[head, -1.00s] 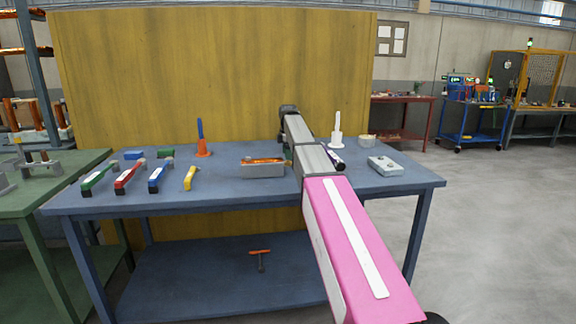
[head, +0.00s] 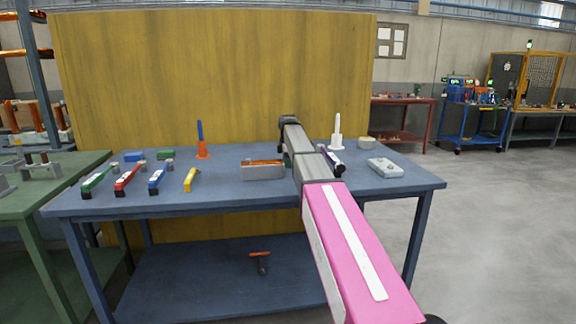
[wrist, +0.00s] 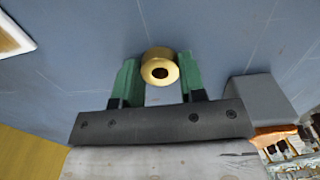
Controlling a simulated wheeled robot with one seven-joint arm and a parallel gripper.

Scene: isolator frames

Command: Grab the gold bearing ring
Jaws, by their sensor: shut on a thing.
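The gold bearing ring (wrist: 160,67) is a short, thick ring with a dark hole, seen in the wrist view between the two green fingers of my gripper (wrist: 157,74). The fingers are shut on its two sides. The blue-grey tabletop (wrist: 85,75) lies behind it; I cannot tell whether the ring touches it. In the head view my arm hides the ring and most of my gripper.
A grey bin (head: 262,172) with orange contents stands left of my arm. An orange-based blue post (head: 201,140) and a white post (head: 336,132) stand on the table. Colored-handled tools lie at the left, a pale box (head: 385,167) at the right. The front middle is clear.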

